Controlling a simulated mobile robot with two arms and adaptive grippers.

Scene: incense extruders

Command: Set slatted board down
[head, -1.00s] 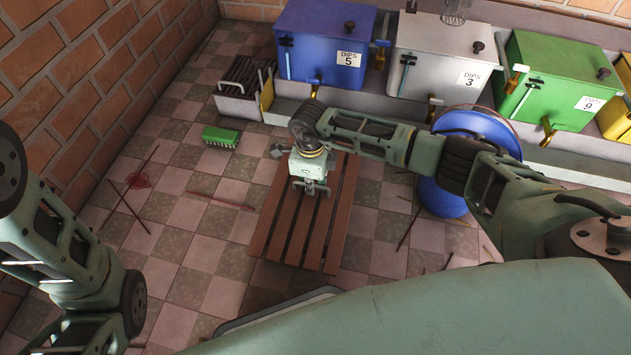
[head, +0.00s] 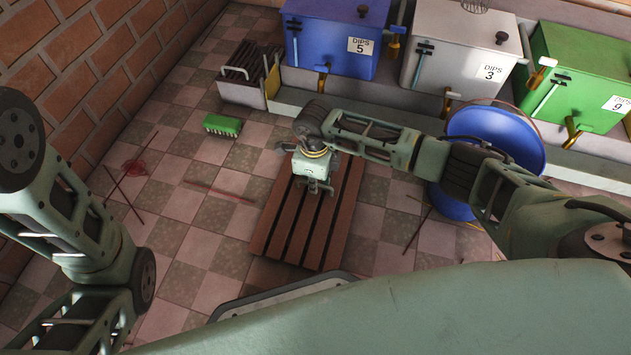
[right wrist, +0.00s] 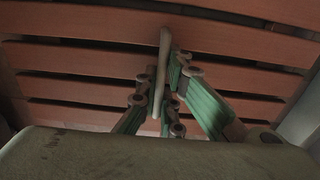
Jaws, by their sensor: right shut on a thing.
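The slatted board (head: 289,236) is a reddish-brown panel of several parallel slats. In the head view it is in the middle, below my right arm, looking flat at or close to the tiled floor; I cannot tell whether it touches. My right gripper (head: 317,187) is over its upper part, shut on it. In the right wrist view the fingers (right wrist: 168,95) close at the slats (right wrist: 85,60), on either side of a pale upright strip. The fingertips' exact grip is partly hidden. My left arm shows at the left edge, but its gripper is out of view.
A green brush (head: 222,125) lies on the floor at upper left. A blue tub (head: 494,140) stands right of the board. Blue (head: 330,45), white (head: 455,55) and green (head: 575,85) boxes line the back. Thin red sticks (head: 222,192) lie on the tiles. Floor left of the board is mostly clear.

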